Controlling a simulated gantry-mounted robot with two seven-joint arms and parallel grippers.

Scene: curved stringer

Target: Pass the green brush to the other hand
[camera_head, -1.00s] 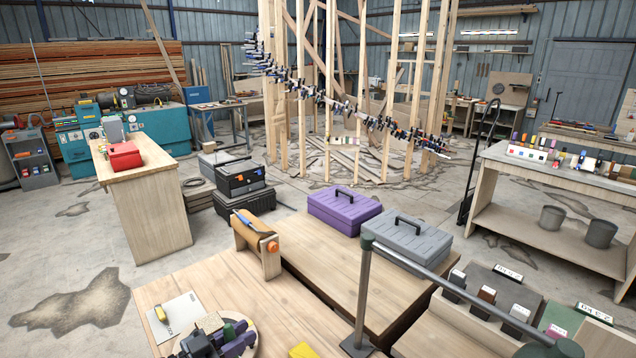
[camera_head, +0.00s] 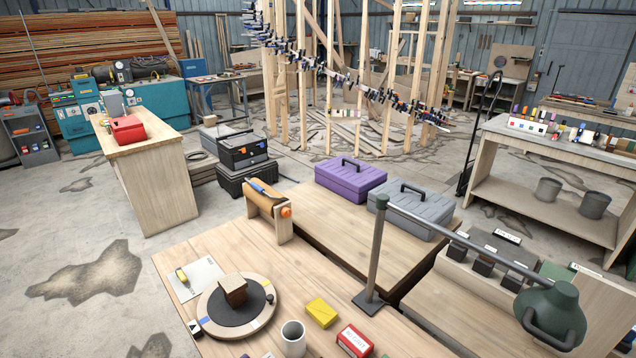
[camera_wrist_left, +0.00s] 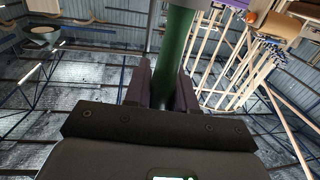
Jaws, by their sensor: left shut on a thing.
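In the left wrist view, the purple fingers of my left gripper (camera_wrist_left: 165,82) are shut on a green cylindrical shaft, which I take to be the green brush (camera_wrist_left: 175,42). Neither the brush nor my left gripper shows in the head view now. My right gripper is in no view.
A round turntable (camera_head: 206,312) with a brown block (camera_head: 232,290) sits on the front bench. A yellow box (camera_head: 322,312), a white cup (camera_head: 293,338) and a red box (camera_head: 354,340) stand nearby. A green lamp (camera_head: 550,308) on a grey post overhangs the right side.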

